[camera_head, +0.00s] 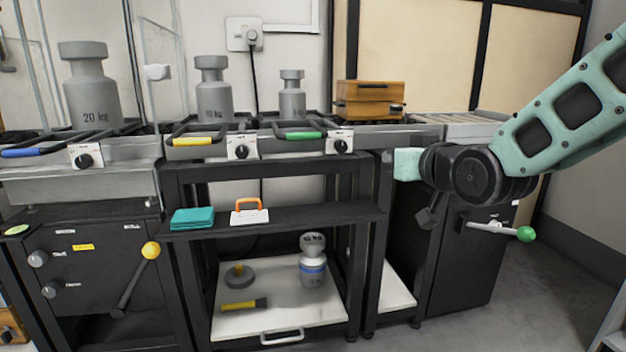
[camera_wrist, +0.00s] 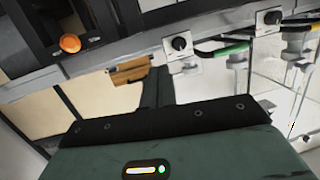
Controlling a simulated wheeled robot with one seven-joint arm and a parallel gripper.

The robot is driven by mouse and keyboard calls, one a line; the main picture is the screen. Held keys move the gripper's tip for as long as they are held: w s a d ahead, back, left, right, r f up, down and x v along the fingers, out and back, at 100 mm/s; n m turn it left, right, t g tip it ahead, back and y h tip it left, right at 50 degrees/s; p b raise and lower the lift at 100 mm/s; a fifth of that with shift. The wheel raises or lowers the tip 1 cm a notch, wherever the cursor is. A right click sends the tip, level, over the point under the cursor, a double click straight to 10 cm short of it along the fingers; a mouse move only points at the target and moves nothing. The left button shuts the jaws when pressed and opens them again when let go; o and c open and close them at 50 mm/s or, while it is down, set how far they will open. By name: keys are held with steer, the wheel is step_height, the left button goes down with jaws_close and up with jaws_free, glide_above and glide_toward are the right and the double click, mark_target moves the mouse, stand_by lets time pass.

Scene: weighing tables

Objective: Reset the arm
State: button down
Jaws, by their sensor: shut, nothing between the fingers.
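My teal and black arm reaches in from the right in the head view. My gripper (camera_head: 428,217) hangs at its end, in front of the right side of the weighing bench, apart from it and holding nothing. In the wrist view the dark fingers of my gripper (camera_wrist: 157,86) are together above the green gripper body, with nothing between them. The wrist picture is tilted and looks upside down.
Weights of 20 kg (camera_head: 90,90), 10 kg (camera_head: 213,90) and a smaller weight (camera_head: 291,97) stand on scales. A wooden box (camera_head: 367,97) sits at the back. A green-knobbed lever (camera_head: 500,229) sticks out below my arm. The floor (camera_head: 560,275) at right is clear.

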steer(key=s+a+f+n+g+p, duration=0.1)
steer(key=s+a+f+g+p, duration=0.15)
steer(key=s, duration=0.35)
steer(key=s+a+f+n+g+h+p, duration=0.1)
steer(key=s+f+g, duration=0.1)
steer(key=s+g, duration=0.3)
steer(key=s+a+f+n+g+p, duration=0.1)
steer(key=s+a+f+g+p, duration=0.1)
steer(key=s, duration=0.5)
steer(key=s+d+n+g+h+p, duration=0.1)
steer(key=s+d+g+h+p, duration=0.15)
steer(key=s, duration=0.55)
steer(key=s+d+g+h+p, duration=0.1)
steer(key=s+d+g+p, duration=0.15)
steer(key=s, duration=0.65)
step_height(320, 180, up, 37)
steer(key=p, duration=3.6)
steer(key=shift+w+a+g, duration=0.2)
steer(key=shift+g, duration=0.15)
steer(key=c, duration=2.1)
jaws_free()
steer(key=shift+c, duration=0.2)
